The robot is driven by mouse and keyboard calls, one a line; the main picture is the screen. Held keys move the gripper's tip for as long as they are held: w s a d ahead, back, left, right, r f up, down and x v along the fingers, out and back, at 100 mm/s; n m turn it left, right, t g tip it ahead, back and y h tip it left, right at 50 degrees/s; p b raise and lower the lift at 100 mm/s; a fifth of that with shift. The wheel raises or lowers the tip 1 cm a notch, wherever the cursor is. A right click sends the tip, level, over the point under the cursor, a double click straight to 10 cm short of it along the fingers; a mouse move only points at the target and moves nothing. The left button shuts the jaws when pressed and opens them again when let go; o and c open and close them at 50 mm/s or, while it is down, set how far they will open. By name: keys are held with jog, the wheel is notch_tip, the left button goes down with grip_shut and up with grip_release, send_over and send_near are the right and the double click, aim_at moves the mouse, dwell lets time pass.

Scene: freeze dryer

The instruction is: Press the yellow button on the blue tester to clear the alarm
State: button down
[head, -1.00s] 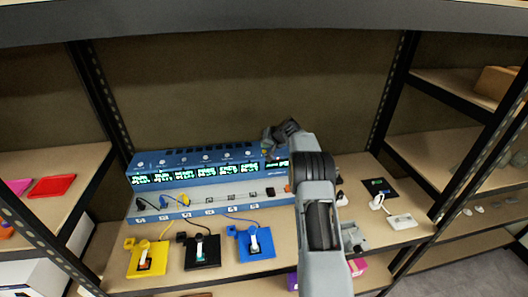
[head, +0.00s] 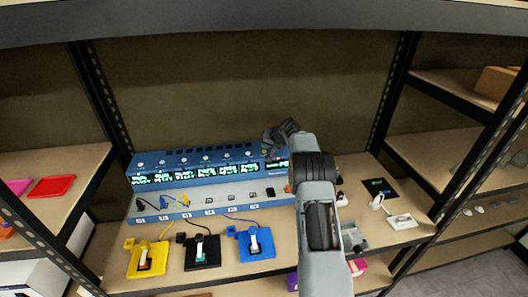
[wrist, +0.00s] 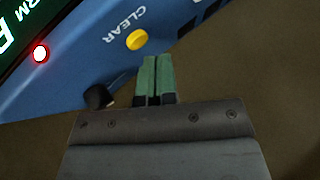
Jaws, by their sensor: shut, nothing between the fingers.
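The blue tester (head: 215,196) stands on the middle shelf, with a row of lit green displays along its front. Its right end is partly hidden behind my arm in the head view. In the wrist view, the yellow button (wrist: 137,39) sits on the blue panel beside the word CLEAR. A red alarm light (wrist: 41,52) is lit to its left. My gripper (wrist: 157,62) is shut and empty. In the head view my gripper (head: 268,150) is over the tester's top right end.
A yellow holder (head: 133,258), a black holder (head: 213,253) and a blue holder (head: 268,249) lie in front of the tester, wired to it. A white device (head: 401,221) lies to the right. A dark knob (wrist: 98,97) shows near my fingers. Shelf posts stand at both sides.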

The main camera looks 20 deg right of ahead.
aim_at(265, 150)
jog(key=shift+f+b, duration=0.55)
jog(key=shift+b, duration=0.3)
dwell(0.9)
jog(key=shift+r, duration=0.55)
jog(key=shift+r, duration=0.1)
jog(key=shift+r+p, duration=1.7)
jog(key=shift+r, duration=1.25)
